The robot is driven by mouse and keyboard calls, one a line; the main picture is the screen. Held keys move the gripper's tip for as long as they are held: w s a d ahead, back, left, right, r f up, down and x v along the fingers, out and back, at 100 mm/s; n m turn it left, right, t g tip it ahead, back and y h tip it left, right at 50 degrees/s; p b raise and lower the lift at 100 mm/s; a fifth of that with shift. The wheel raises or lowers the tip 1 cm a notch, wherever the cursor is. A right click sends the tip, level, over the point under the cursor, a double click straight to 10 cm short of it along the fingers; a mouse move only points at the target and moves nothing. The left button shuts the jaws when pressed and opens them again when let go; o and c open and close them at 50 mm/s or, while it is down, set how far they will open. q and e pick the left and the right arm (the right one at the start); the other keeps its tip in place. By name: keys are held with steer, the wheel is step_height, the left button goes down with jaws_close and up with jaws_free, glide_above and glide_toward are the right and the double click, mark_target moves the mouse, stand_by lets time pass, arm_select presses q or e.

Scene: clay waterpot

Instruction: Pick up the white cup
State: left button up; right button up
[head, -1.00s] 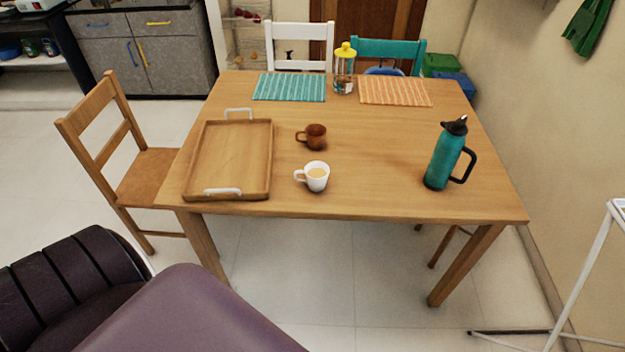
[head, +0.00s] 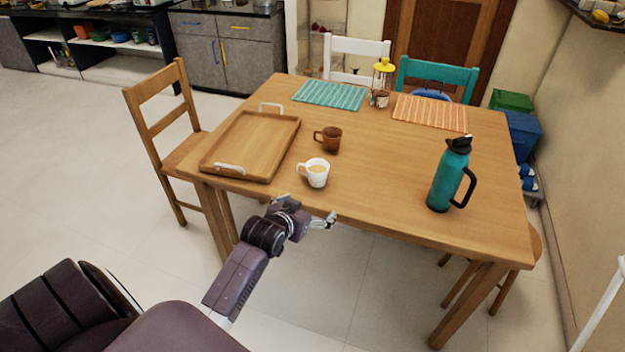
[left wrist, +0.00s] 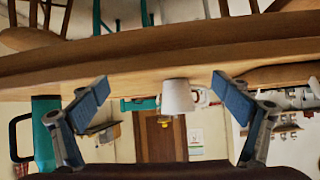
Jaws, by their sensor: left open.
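The white cup (head: 317,173) holds a light brown drink and stands upright near the front edge of the wooden table (head: 385,175), its handle pointing left. It also shows upside down in the left wrist view (left wrist: 178,97), seen between and beyond my spread fingers. My left gripper (head: 328,220) is open and empty, just in front of the table's front edge, nearer to me than the cup and apart from it. Its two fingers show wide apart in the left wrist view (left wrist: 160,88). My right gripper is in neither view.
A brown cup (head: 330,139) stands just behind the white cup. A wooden tray (head: 250,145) lies to the left. A teal jug (head: 448,178) stands to the right; a yellow-lidded bottle (head: 382,82) and two placemats lie farther back. Table around the white cup's right is clear.

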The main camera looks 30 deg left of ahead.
mark_target(309, 174)
arm_select(q)
steer(key=shift+n+t+y, duration=0.6)
steer(key=shift+n+t, duration=0.1)
steer(key=shift+t, duration=0.1)
steer(key=w+a+r, duration=0.4)
steer(key=a, duration=0.1)
steer(key=shift+w+a+r, duration=0.1)
steer(key=shift+w+r, duration=0.05)
steer(key=shift+w, duration=0.2)
steer(key=shift+x, duration=3.65)
steer(key=shift+r, duration=0.15)
steer(key=shift+c, duration=0.2)
steer(key=c, duration=1.3)
